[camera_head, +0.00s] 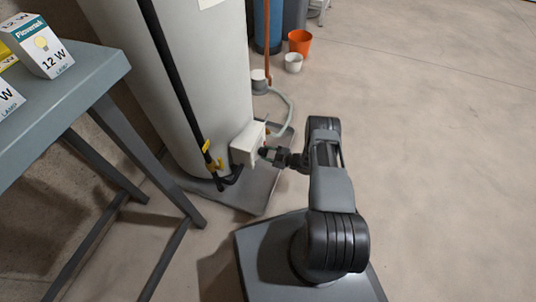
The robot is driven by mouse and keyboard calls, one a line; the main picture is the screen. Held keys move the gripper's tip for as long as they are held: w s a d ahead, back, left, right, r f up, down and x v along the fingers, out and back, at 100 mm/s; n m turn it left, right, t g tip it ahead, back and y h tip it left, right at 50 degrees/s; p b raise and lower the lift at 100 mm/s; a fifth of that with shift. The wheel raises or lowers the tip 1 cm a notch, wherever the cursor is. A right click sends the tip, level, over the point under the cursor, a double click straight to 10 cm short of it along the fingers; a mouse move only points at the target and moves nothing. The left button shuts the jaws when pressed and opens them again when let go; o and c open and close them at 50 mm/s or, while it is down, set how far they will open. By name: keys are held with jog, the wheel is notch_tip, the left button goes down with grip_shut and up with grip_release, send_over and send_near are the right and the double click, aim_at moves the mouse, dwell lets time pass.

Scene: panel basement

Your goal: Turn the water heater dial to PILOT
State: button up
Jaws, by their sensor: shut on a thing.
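The water heater (200,70) is a tall pale grey tank standing on a grey drip tray (240,203). A white control box (245,145) sticks out low on its right side. My gripper (266,153) is at the right face of this box, shut on the dial there. The dial itself is hidden by the gripper and the viewing angle. Its marks and the setting it points to cannot be read.
A grey table (70,95) with lamp boxes (40,45) stands at the left. The floor at the right is clear.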

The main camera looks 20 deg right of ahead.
jog(key=shift+s+f+n+b, duration=0.15)
jog(key=shift+n+b, duration=0.2)
jog(key=shift+n, duration=1.15)
jog(key=o, duration=0.9)
jog(key=p+v, duration=0.2)
jog(key=v, duration=1.1)
jog(key=shift+s+d+p, duration=0.25)
jog(key=shift+d+p, duration=0.05)
